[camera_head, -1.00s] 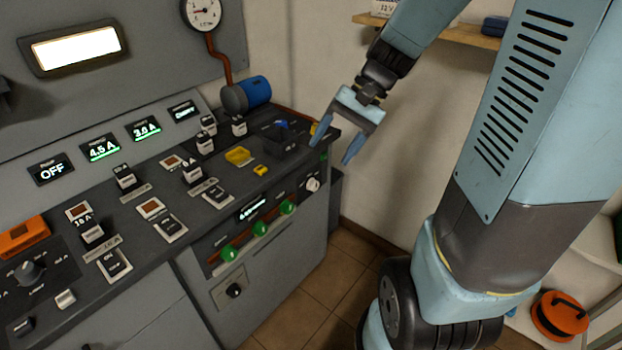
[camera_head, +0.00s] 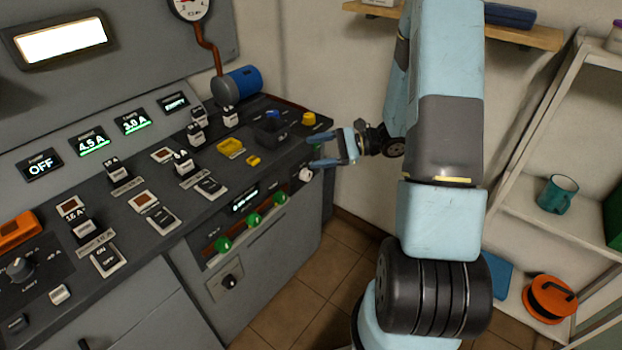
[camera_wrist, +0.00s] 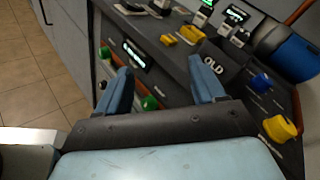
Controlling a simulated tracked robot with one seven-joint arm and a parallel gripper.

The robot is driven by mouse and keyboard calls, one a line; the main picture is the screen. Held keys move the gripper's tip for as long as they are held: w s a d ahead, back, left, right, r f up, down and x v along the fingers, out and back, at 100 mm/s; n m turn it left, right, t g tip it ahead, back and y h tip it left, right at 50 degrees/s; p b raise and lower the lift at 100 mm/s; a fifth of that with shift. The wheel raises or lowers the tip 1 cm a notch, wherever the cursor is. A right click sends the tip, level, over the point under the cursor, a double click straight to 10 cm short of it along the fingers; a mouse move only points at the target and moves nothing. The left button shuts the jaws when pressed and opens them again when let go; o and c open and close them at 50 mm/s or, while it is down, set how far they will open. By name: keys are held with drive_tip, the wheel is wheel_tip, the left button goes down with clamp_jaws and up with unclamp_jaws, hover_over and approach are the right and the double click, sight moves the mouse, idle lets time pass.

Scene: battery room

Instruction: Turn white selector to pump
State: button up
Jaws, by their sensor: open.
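The white selector (camera_head: 306,174) is a round white knob at the right end of the console's sloped front strip, beside the green knobs. My gripper (camera_head: 316,152) is open and empty at the console's right front corner. Its two blue fingers point left toward the panel, and the lower finger is just above the white selector in the picture; I cannot tell if they touch. In the wrist view, my gripper (camera_wrist: 160,67) has its fingers spread over the front edge. The white selector is not seen there, and its label is too small to read.
Green knobs (camera_head: 252,219) line the front strip beside a small display (camera_head: 245,201). A dark bin (camera_head: 270,131), yellow blocks (camera_head: 230,147) and a yellow knob (camera_head: 309,118) sit on top near my gripper. A blue cylinder (camera_head: 238,83) lies behind. Floor is clear in front.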

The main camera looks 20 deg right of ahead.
drive_tip(key=w+d+f+m+t, duration=0.3)
drive_tip(key=d+f+m+t, duration=0.25)
drive_tip(key=f, duration=0.45)
drive_tip(key=m+t+h, duration=0.5)
drive_tip(key=m, duration=0.1)
approach(309, 177)
drive_tip(key=x, duration=0.9)
drive_tip(key=shift+r, duration=0.1)
drive_tip(key=shift+c, duration=0.3)
drive_tip(key=c, duration=0.9)
drive_tip(key=shift+a, duration=0.15)
drive_tip(key=shift+c, duration=0.5)
drive_tip(key=shift+m, duration=0.25)
